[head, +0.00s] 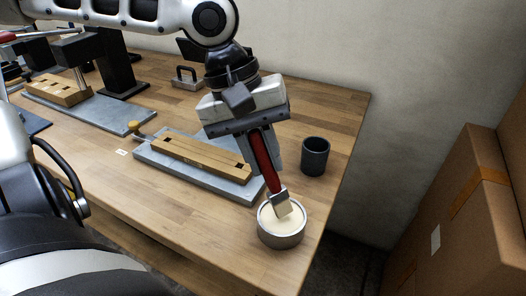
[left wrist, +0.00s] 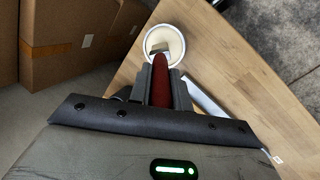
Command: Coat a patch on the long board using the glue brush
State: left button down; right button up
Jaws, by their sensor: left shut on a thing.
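My left gripper (head: 262,137) is shut on the red handle of the glue brush (head: 265,165) above the right end of the table. The brush points down, and its pale bristle end is at the cream-coloured glue in the round metal pot (head: 282,238). How deep the bristles sit is hard to tell. The left wrist view also shows the brush handle (left wrist: 160,75) and the pot (left wrist: 164,31) beyond it. The long wooden board (head: 190,155) lies on a grey base plate (head: 207,180), left of the pot and partly behind the gripper. My right gripper is not seen.
A dark cup (head: 315,156) stands right of the gripper near the table's edge. A second grey plate with a wooden block (head: 58,90) is at the left. Cardboard boxes (head: 470,200) stand beyond the table's right side. The table front (head: 190,215) is clear.

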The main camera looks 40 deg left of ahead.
pick_arm(q)
jog(key=shift+f, duration=0.3)
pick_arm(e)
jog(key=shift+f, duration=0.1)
pick_arm(q)
jog(key=shift+s+f+p, duration=0.1)
jog(key=shift+f+p, duration=0.05)
jog(key=shift+p, duration=0.2)
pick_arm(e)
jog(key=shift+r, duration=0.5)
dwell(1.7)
